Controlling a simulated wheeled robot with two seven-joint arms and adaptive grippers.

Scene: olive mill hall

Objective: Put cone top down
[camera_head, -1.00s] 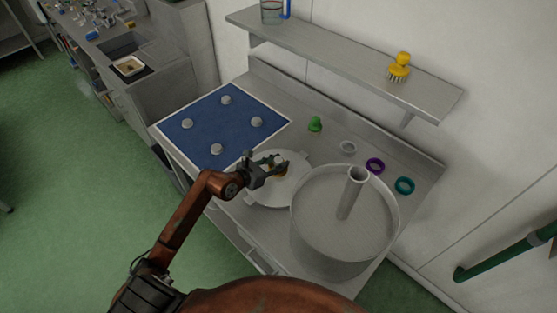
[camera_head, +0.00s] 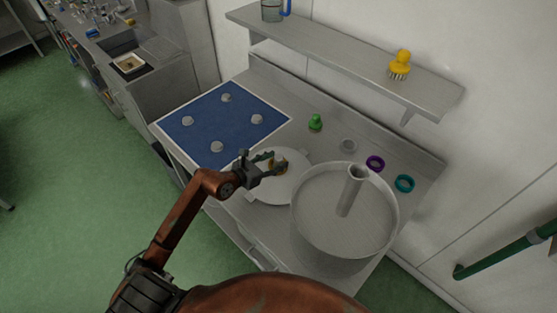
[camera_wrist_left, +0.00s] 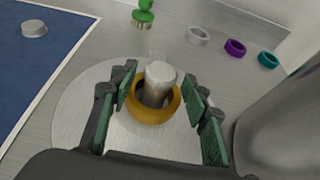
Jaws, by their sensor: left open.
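A pale grey cone-like piece with a rounded top (camera_wrist_left: 159,82) stands inside an orange-yellow ring (camera_wrist_left: 153,108) on a round white plate (camera_wrist_left: 80,128). In the head view the ring (camera_head: 280,166) and plate (camera_head: 292,188) are on the steel bench, partly hidden by my gripper. My left gripper (camera_head: 274,166) is open over the plate. In the left wrist view its green-padded fingers (camera_wrist_left: 160,95) stand on either side of the piece and ring, with gaps on both sides. I cannot tell how the piece is seated in the ring. My right gripper is not in view.
A large round steel vat (camera_head: 310,235) with an upright tube (camera_head: 352,190) stands close right. Behind are a green knobbed object (camera_head: 316,122), a grey ring (camera_head: 348,145), a purple ring (camera_head: 375,163) and a teal ring (camera_head: 404,184). A blue mat (camera_head: 205,115) with several grey knobs lies left. A shelf (camera_head: 340,55) hangs above.

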